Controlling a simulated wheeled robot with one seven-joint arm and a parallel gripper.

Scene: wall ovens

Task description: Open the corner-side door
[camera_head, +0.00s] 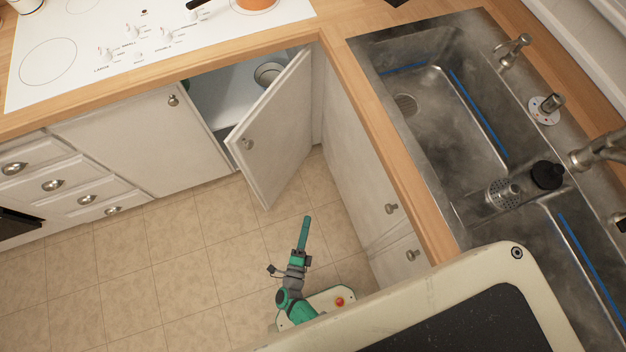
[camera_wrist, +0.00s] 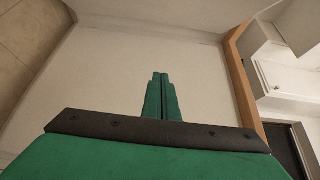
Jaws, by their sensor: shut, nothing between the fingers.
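The corner-side door (camera_head: 275,135) is a white cabinet door under the counter, beside the inner corner. It stands swung well out from the cabinet, with a round knob (camera_head: 248,144) near its free edge. The cabinet interior (camera_head: 228,95) shows to its left, with a round metal pot (camera_head: 268,73) inside. My green gripper (camera_head: 306,219) is shut and empty, just right of and below the door's lower end in the head view, apart from the knob. In the wrist view its closed fingers (camera_wrist: 160,77) point toward a pale flat panel (camera_wrist: 120,65); I cannot tell which panel.
A closed white door (camera_head: 145,140) and drawers (camera_head: 55,185) lie left of the opening. Closed cabinets (camera_head: 358,165) under the sink (camera_head: 425,120) stand close on the right. Tiled floor (camera_head: 170,265) is clear to the left.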

